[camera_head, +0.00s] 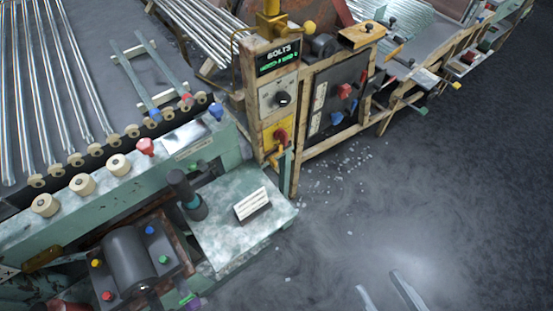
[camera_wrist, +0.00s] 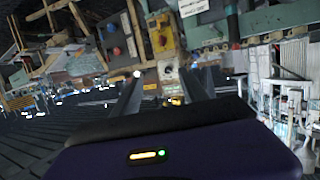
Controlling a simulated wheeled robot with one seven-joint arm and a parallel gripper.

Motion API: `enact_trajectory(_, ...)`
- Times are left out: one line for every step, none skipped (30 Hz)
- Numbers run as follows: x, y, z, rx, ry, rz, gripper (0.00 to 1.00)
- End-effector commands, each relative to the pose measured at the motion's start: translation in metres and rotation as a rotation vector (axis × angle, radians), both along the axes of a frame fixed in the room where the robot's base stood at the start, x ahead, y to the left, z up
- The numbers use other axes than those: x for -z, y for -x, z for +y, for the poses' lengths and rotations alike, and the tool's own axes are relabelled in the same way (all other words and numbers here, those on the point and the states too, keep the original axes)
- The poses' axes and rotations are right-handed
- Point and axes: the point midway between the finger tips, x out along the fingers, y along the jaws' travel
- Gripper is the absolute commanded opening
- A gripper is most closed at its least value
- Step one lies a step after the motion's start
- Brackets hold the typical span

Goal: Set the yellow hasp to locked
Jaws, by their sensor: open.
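A yellow plate (camera_head: 269,133) with a red knob (camera_head: 281,136) sits low on the front of the wooden control post in the head view. A yellow piece below the knob looks like the yellow hasp (camera_head: 273,156); its setting is too small to read. The wrist view looks upside down and shows the yellow plate (camera_wrist: 162,27) near the top centre. My gripper (camera_wrist: 167,74) is open and empty. Its two grey fingers point toward the post, apart from the plate as far as I can tell.
The post carries a black dial (camera_head: 283,99) and a green-lit display (camera_head: 278,57). A dark panel (camera_head: 340,95) with red and blue knobs stands to its right. A green bench (camera_head: 225,235) lies left. Two pale bars (camera_head: 407,290) show at the bottom right. The floor there is open.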

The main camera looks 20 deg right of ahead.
Motion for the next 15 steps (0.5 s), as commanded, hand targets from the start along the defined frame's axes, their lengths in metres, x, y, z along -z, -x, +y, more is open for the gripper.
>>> enact_trajectory(0.007, -0.003, 0.000, 0.001, 0.000, -0.007, 0.40)
enact_trajectory(0.011, -0.006, 0.000, 0.001, 0.000, -0.018, 0.35)
enact_trajectory(0.015, -0.014, -0.001, 0.003, 0.002, -0.040, 0.35)
enact_trajectory(0.019, -0.020, -0.002, 0.003, 0.003, -0.061, 0.35)
enact_trajectory(0.024, -0.028, -0.003, 0.005, 0.004, -0.083, 0.35)
enact_trajectory(0.032, -0.040, -0.004, 0.010, 0.003, -0.116, 0.35)
enact_trajectory(0.038, -0.050, -0.006, 0.015, -0.005, -0.140, 0.35)
enact_trajectory(0.045, -0.059, -0.009, 0.022, -0.016, -0.162, 0.35)
enact_trajectory(0.055, -0.072, -0.012, 0.033, -0.031, -0.186, 0.35)
enact_trajectory(0.062, -0.082, -0.015, 0.039, -0.041, -0.202, 0.35)
enact_trajectory(0.071, -0.091, -0.017, 0.046, -0.051, -0.214, 0.35)
enact_trajectory(0.081, -0.105, -0.021, 0.055, -0.063, -0.231, 0.35)
enact_trajectory(0.089, -0.115, -0.023, 0.060, -0.071, -0.240, 0.35)
enact_trajectory(0.098, -0.126, -0.025, 0.065, -0.080, -0.249, 0.35)
enact_trajectory(0.108, -0.140, -0.029, 0.070, -0.088, -0.259, 0.35)
